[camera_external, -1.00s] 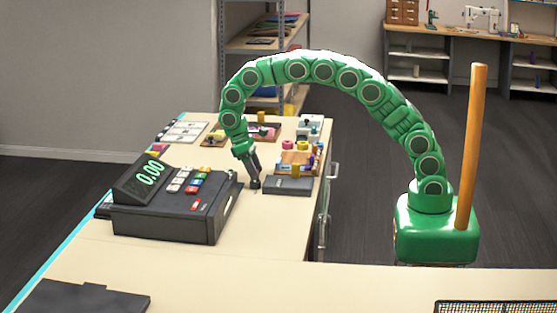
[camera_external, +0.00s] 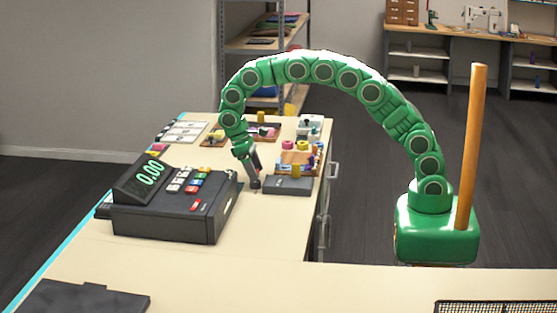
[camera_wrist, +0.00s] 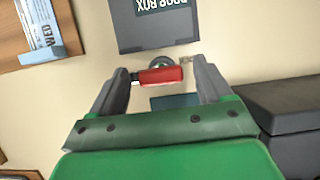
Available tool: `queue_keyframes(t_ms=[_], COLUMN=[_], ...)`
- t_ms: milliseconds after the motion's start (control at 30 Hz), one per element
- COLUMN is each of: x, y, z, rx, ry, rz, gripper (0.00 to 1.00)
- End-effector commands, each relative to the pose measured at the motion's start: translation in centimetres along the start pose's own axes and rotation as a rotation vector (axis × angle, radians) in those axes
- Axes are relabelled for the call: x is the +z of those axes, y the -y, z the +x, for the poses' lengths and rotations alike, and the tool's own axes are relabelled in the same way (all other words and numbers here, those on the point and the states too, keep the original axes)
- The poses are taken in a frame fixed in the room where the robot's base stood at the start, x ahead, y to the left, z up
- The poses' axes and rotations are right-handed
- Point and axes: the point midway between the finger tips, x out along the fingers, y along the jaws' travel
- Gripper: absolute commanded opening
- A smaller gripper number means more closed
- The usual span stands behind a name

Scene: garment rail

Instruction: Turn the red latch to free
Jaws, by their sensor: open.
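The red latch (camera_wrist: 161,76) shows in the wrist view as a short red bar lying crosswise, with a round grey pivot just behind it. It lies beside the near edge of a dark grey box (camera_wrist: 158,38) with a label reading upside down, partly cut off. My gripper (camera_wrist: 160,69) is open, with one finger on each side of the latch. The bar's left end is close to the left finger; I cannot tell whether they touch. In the external view my gripper (camera_external: 255,184) points down beside the dark box (camera_external: 287,186), and the latch cannot be made out.
A black cash register (camera_external: 175,205) stands close on the left. Wooden boards with small coloured parts (camera_external: 298,160) lie behind the dark box. A wooden board with a label (camera_wrist: 38,30) is at upper left in the wrist view. The front of the counter (camera_external: 200,265) is mostly clear.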

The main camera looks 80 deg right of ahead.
Motion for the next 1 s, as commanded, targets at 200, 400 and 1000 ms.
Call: queue_keyframes(t_ms=[200, 400, 1000], x=[0.0, -0.1, -0.1], y=[0.0, 0.0, 0.0], z=[-0.5, -2.1, -7.7], rx=[0.000, 0.000, 0.001], ry=[-0.001, -0.003, 0.000], rz=[0.000, -0.001, 0.000], gripper=[0.79, 0.79, 0.79])
